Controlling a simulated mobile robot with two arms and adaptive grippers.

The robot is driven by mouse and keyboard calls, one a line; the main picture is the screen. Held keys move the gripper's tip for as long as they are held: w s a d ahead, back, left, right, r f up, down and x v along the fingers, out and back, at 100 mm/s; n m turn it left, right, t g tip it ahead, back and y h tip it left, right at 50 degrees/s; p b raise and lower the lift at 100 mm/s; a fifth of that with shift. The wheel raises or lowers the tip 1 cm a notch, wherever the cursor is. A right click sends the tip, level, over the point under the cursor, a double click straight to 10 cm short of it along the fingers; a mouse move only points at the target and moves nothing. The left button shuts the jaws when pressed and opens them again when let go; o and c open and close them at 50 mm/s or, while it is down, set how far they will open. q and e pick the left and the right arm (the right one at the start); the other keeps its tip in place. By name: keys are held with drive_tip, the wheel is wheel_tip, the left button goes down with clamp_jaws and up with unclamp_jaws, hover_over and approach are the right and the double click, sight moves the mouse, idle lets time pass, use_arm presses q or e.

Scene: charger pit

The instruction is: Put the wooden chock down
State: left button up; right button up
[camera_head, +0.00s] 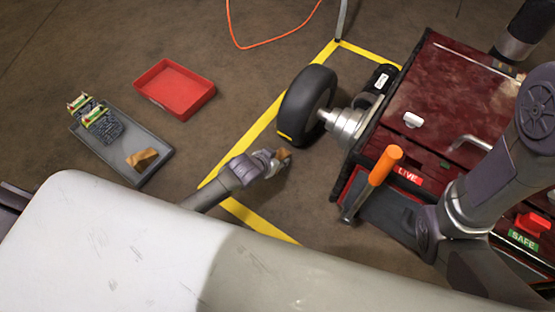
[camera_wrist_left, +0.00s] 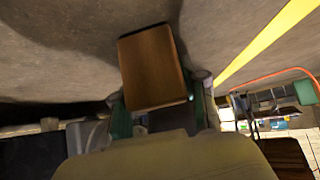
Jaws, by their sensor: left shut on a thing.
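A brown wooden chock (camera_head: 284,154) is held between the fingers of my left gripper (camera_head: 273,162). It fills the upper middle of the left wrist view (camera_wrist_left: 152,68), with its flat face toward the camera. The floor shows behind it; I cannot tell whether the chock touches the floor. In the head view the gripper is just below and left of the black wheel (camera_head: 307,103), apart from it. A second wooden chock (camera_head: 143,158) lies on the grey tray (camera_head: 152,177) at left. My right arm shows at right, but its fingers do not.
A dark red cart (camera_head: 450,85) with LIVE and SAFE labels stands at right. An orange-handled tool (camera_head: 385,165) stands at its front edge. A red tray (camera_head: 174,88) is on the floor at left. Yellow tape (camera_head: 252,131) marks the floor; an orange cable (camera_head: 275,44) lies behind.

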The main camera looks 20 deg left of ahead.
use_arm(q)
drive_tip(key=shift+f, duration=0.15)
drive_tip(key=o, duration=1.2)
